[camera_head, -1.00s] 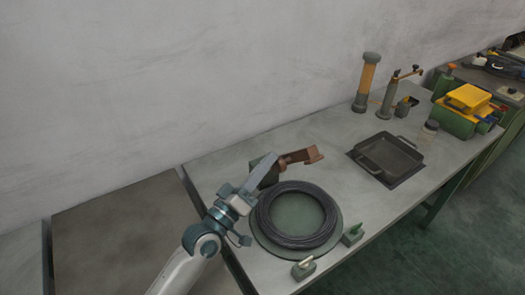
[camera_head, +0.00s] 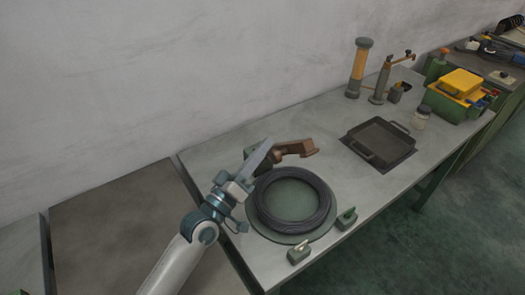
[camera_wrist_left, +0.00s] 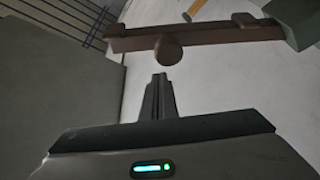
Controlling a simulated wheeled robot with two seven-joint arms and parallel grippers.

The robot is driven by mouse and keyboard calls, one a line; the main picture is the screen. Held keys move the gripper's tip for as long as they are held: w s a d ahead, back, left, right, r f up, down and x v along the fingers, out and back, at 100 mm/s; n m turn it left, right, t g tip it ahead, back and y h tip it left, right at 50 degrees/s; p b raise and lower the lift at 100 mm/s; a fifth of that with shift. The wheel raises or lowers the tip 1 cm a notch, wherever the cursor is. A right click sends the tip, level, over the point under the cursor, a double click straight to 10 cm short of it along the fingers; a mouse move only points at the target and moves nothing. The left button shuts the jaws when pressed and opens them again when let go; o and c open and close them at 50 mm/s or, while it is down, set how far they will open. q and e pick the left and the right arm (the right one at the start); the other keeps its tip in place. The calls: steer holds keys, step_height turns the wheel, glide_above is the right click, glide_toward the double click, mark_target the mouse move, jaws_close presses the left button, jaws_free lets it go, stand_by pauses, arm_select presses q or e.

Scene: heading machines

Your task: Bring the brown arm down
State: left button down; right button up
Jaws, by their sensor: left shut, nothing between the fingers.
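The brown arm (camera_head: 297,148) extends to the right from a dark mount partly hidden behind my left gripper, just behind the wire coil. Its raised end appears above the table. In the left wrist view the brown arm (camera_wrist_left: 215,36) crosses the top of the picture, with a round brown knob (camera_wrist_left: 168,50) on its near side. My left gripper (camera_head: 266,146) is shut and empty, close to the left end of the brown arm. In the wrist view its fingertips (camera_wrist_left: 159,77) point at the knob with a small gap in the picture. My right gripper is out of view.
A dark wire coil (camera_head: 262,208) lies on a round green plate in front of the arm. Two small green blocks, one (camera_head: 299,252) and another (camera_head: 346,218), stand at the front edge. A black tray (camera_head: 378,142) lies to the right. A wall is behind.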

arm_select(q)
steer(key=s+a+f+b, duration=0.1)
steer(key=s+a, duration=0.4)
steer(key=a, duration=0.2)
steer(key=shift+s+a+f, duration=0.25)
steer(key=shift+s+f, duration=0.05)
steer(key=shift+s, duration=0.05)
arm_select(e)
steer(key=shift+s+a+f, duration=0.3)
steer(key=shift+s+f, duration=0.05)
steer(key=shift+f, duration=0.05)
